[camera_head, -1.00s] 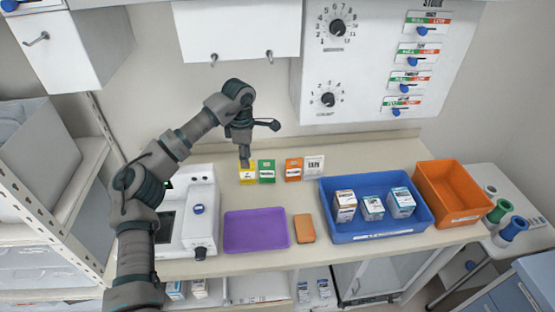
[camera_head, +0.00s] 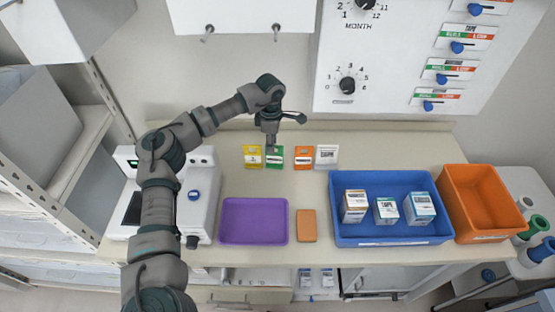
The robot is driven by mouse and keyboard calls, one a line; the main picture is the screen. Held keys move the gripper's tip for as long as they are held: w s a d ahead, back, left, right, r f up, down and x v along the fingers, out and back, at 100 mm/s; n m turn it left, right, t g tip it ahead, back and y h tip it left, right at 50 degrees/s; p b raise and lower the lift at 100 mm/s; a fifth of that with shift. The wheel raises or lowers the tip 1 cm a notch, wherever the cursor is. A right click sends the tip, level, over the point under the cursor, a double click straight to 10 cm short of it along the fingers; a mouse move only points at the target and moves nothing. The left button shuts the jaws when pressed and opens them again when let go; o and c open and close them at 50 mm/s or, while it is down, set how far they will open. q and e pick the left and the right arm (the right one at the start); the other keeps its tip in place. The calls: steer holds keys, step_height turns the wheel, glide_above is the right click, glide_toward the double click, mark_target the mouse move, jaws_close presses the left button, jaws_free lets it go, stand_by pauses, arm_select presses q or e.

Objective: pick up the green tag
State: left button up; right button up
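The green tag (camera_head: 274,159) stands at the back of the counter, between a yellow tag (camera_head: 252,157) and an orange tag (camera_head: 303,158). My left gripper (camera_head: 271,141) points down just above and behind the green tag's upper edge. In this view its tip overlaps the tag's top, and I cannot tell whether they touch. Its fingers are too small and dark to show whether they are open or shut. My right gripper is out of view.
A white tag (camera_head: 326,156) stands right of the orange one. In front lie a purple tray (camera_head: 254,239) and an orange-brown block (camera_head: 307,226). A blue bin (camera_head: 392,238) holds boxes, beside an orange bin (camera_head: 480,205). A white machine (camera_head: 205,185) stands left.

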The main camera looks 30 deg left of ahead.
mark_target(269, 164)
arm_select(q)
steer(key=shift+s+a+f, duration=0.15)
steer(key=shift+a+f, duration=0.2)
steer(key=shift+f, duration=0.3)
steer(key=f, duration=0.5)
steer(key=shift+a, duration=0.35)
steer(key=shift+d+f, duration=0.1)
steer(key=shift+d, duration=0.25)
steer(key=shift+c, duration=1)
steer(key=c, duration=0.4)
jaws_close()
steer(key=shift+a, duration=0.25)
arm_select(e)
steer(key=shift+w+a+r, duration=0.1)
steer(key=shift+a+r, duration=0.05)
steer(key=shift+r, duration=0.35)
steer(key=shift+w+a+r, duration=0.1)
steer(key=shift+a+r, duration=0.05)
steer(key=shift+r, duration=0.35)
